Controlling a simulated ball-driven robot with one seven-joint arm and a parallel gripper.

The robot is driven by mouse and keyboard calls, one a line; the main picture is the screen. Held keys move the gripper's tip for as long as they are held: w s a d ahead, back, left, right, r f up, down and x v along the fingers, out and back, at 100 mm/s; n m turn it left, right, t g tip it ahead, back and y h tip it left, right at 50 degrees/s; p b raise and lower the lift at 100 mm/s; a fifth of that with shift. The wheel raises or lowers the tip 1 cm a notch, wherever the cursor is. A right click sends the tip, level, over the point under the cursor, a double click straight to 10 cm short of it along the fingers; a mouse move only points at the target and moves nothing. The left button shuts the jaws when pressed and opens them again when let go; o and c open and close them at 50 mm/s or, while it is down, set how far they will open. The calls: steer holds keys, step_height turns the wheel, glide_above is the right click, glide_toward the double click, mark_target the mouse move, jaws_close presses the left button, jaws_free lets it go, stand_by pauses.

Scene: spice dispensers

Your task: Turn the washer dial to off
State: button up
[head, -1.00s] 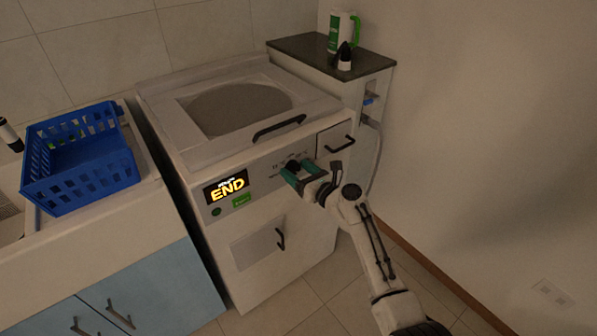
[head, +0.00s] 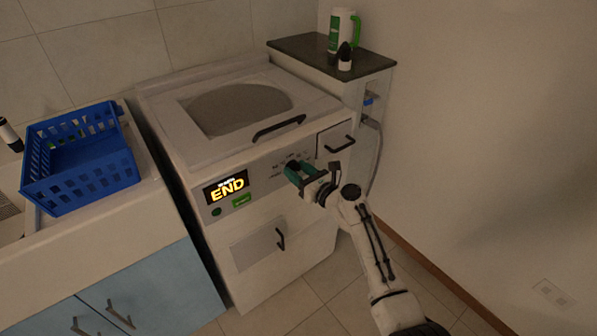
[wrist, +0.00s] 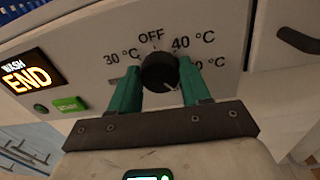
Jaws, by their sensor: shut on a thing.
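The washer (head: 262,215) stands in the middle of the head view. Its black round dial (wrist: 159,72) is on the front panel, with OFF printed above it, 30 °C to the left and 40 °C to the upper right. A further temperature label at the right is partly covered by a finger. A small light mark shows near the dial's lower right edge; I cannot tell surely which setting it points at. My gripper (wrist: 160,82) has its teal fingers shut on the dial, one on each side. In the head view my gripper (head: 301,174) is at the panel and largely hides the dial.
The lit END display (wrist: 27,76) and a green button (wrist: 69,104) are left of the dial. A drawer with a dark handle (head: 337,146) is just above and right of my gripper. A blue basket (head: 83,172) sits on the left counter. The wall is at the right.

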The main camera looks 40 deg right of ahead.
steer(key=n, duration=0.4)
steer(key=shift+a+b, duration=0.1)
steer(key=shift+b, duration=0.2)
steer(key=n+b, duration=0.1)
steer(key=n, duration=0.2)
steer(key=shift+f+n, duration=0.1)
steer(key=shift+n, duration=0.2)
steer(key=shift+a+f+n+h+b, duration=0.15)
steer(key=shift+n+h+b, duration=0.2)
steer(key=shift+n+b, duration=2.3)
steer(key=shift+f+n+h+b, duration=0.2)
steer(key=shift+n+b, duration=1)
steer(key=shift+n, duration=2.8)
steer(key=shift+a+f+n+h+b, duration=0.1)
steer(key=shift+n+h+b, duration=0.35)
steer(key=shift+n+b, duration=2.2)
steer(key=shift+r+n+p, duration=0.1)
steer(key=shift+n+p, duration=0.6)
steer(key=shift+n, duration=0.2)
steer(key=o, duration=1.1)
steer(key=shift+r, duration=0.1)
steer(key=shift+c, duration=0.2)
